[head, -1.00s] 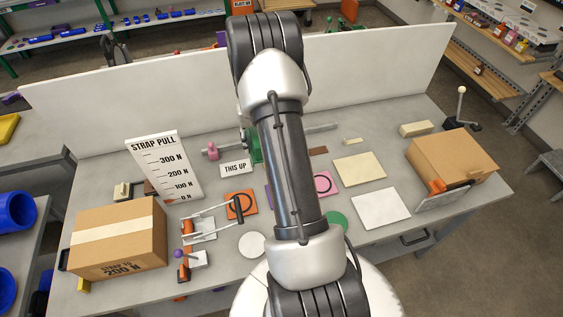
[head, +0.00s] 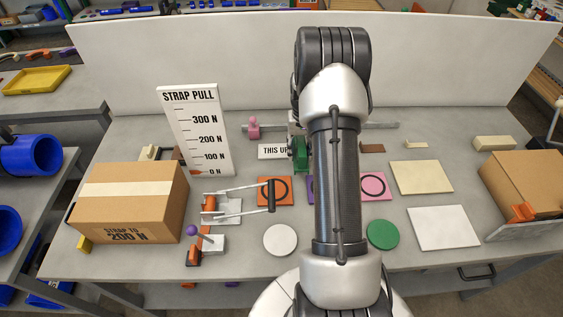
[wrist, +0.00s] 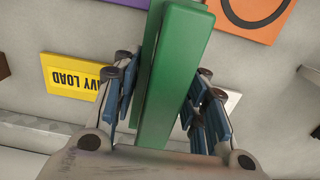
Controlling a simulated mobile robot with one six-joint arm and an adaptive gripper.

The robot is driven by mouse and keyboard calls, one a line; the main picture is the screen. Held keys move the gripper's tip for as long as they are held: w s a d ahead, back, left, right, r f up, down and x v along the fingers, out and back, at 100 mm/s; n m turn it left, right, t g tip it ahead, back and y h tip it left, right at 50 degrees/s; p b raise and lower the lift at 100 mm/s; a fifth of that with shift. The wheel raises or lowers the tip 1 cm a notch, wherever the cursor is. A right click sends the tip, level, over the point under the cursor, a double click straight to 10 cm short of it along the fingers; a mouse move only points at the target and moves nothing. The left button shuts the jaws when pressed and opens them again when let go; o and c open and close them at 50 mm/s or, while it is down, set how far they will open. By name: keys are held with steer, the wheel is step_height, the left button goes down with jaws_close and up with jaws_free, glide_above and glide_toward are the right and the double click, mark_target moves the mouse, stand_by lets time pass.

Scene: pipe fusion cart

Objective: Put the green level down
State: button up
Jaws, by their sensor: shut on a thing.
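The green level (wrist: 178,70) is a long green bar in the wrist view. It lies between the blue finger pads of my gripper (wrist: 165,78), which is shut on it. In the head view a green part of the level (head: 302,154) shows just left of my arm, beside the white THIS UP sign (head: 274,152). My arm hides the rest of the level and most of my gripper there. I cannot tell whether the level touches the bench (head: 330,270).
An orange square (head: 270,189), a pink square (head: 372,184), a green disc (head: 382,234) and a white disc (head: 280,240) lie on the bench. A strapping tool (head: 225,208) and a cardboard box (head: 125,215) stand left. A yellow sign (wrist: 75,78) shows in the wrist view.

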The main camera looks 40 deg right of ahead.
steer(key=b, duration=0.3)
glide_above(248, 166)
steer(key=shift+s+d, duration=0.2)
steer(key=shift+d, duration=0.1)
steer(key=f, duration=0.1)
steer(key=f+b, duration=0.1)
steer(key=f, duration=0.1)
steer(key=shift+w+a+f, duration=0.25)
steer(key=shift+f, duration=0.1)
steer(key=shift+r, duration=0.1)
steer(key=o, duration=0.8)
steer(key=shift+f, duration=0.2)
steer(key=o, duration=0.5)
